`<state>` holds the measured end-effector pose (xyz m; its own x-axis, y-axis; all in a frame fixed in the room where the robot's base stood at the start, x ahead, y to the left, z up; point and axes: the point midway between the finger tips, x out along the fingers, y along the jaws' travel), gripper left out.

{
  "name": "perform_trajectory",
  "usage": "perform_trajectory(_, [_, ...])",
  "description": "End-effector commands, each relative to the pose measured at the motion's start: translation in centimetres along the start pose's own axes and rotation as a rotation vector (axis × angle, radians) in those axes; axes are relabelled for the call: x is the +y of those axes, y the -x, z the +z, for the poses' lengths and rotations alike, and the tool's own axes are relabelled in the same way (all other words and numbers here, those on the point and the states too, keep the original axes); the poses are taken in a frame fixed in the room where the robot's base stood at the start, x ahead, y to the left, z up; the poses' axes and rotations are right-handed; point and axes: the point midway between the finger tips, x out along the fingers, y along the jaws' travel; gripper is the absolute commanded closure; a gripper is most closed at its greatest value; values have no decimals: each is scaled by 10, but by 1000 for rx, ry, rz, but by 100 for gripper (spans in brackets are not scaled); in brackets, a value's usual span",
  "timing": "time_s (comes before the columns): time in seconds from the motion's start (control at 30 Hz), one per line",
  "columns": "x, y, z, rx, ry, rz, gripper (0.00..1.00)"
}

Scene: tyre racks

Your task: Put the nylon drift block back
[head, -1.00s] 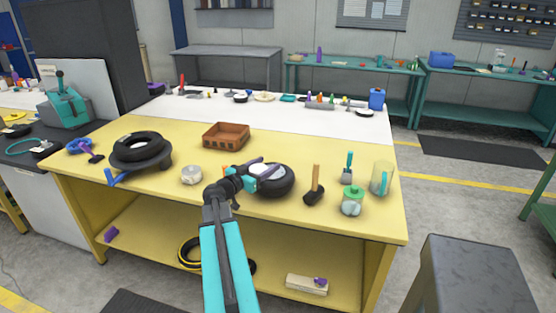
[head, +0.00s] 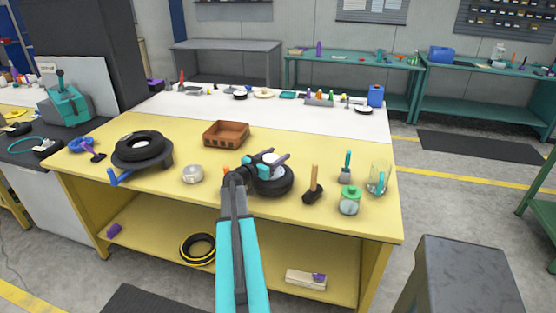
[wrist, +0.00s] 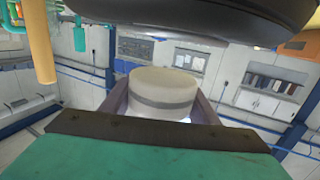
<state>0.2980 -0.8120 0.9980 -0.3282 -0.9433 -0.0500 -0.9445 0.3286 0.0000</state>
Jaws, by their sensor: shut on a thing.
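The nylon drift block (wrist: 165,92) is a squat off-white cylinder with a grey band, held between the two jaws in the wrist view. My gripper (head: 277,157) is shut on it. In the head view the gripper is over the small black tyre (head: 275,184) on the yellow bench, with its fingers pointing away and right. The block is hard to tell apart from the pale patch by the tyre there. A dark tyre-like curve (wrist: 210,18) fills the top of the wrist view, close to the block.
On the yellow bench (head: 330,222) are a brown crate (head: 226,135), a larger tyre on a stand (head: 140,148), a round tin (head: 193,174), a mallet (head: 313,186), a green-lidded jar (head: 349,201) and a clear jar (head: 380,178). Several small items line the white strip behind.

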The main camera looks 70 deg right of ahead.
Motion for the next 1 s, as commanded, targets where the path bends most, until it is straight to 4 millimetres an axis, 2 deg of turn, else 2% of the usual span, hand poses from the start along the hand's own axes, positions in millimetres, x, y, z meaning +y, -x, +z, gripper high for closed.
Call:
perform_trajectory(0.3, [0, -1, 0, 0, 0, 0, 70])
perform_trajectory(0.53, [-3, -17, -1, 0, 1, 2, 70])
perform_trajectory(1.0, [-2, -15, 30, 1, 0, 1, 70])
